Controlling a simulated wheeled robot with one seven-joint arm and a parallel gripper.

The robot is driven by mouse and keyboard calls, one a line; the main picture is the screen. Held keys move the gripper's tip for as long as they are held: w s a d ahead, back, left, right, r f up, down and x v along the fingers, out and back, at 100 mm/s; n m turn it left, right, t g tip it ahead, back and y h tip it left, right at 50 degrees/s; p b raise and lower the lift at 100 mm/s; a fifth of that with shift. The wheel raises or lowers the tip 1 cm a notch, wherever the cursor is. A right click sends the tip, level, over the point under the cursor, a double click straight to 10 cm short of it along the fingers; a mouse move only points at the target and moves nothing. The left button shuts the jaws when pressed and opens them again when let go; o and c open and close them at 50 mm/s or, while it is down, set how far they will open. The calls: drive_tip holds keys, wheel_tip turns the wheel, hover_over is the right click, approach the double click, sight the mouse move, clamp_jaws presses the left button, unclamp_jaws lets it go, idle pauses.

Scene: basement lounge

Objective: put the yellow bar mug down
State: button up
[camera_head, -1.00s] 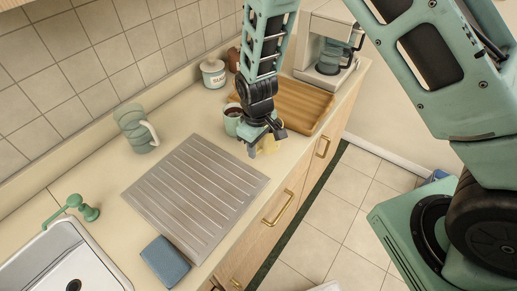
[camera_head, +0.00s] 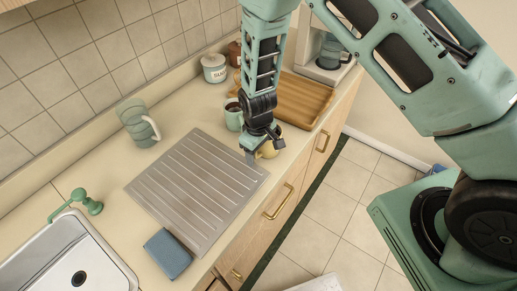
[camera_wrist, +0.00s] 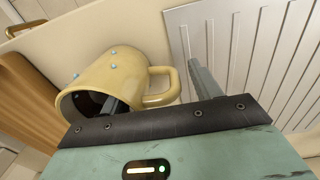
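The yellow bar mug (camera_head: 269,149) is partly hidden behind my gripper, by the counter's front edge. In the wrist view, the mug (camera_wrist: 125,72) is pale yellow with small blue dots, its mouth facing the lower left and its handle to the right. My gripper (camera_wrist: 160,92) has its fingers apart: one reaches into the mug's mouth, the other stands outside, just past the handle with a small gap. In the head view my gripper (camera_head: 263,146) is low over the counter. The mug appears to stand on the counter, but its base contact is hidden.
A grey ribbed drainboard (camera_head: 195,190) lies just left of the mug. A green mug (camera_head: 234,117) stands close behind my gripper, and a wooden board (camera_head: 300,100) lies to the right. A striped mug (camera_head: 137,124), blue sponge (camera_head: 167,253) and sink (camera_head: 62,262) are farther left.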

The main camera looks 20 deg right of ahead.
wheel_tip(320, 180, up, 12)
drive_tip(key=b, duration=0.4)
drive_tip(key=shift+s+a, duration=0.1)
drive_tip(key=shift+a, duration=0.05)
drive_tip(key=shift+s+r, duration=0.2)
drive_tip(key=shift+r, duration=0.05)
drive_tip(key=s+r, duration=0.6)
drive_tip(key=s, duration=0.5)
drive_tip(key=s+a+r+n, duration=0.1)
drive_tip(key=s+r, duration=0.5)
drive_tip(key=s, duration=0.6)
drive_tip(key=shift+s+a+r+y, duration=0.2)
drive_tip(key=shift+s+r+y, duration=0.05)
drive_tip(key=shift+r+y, duration=0.15)
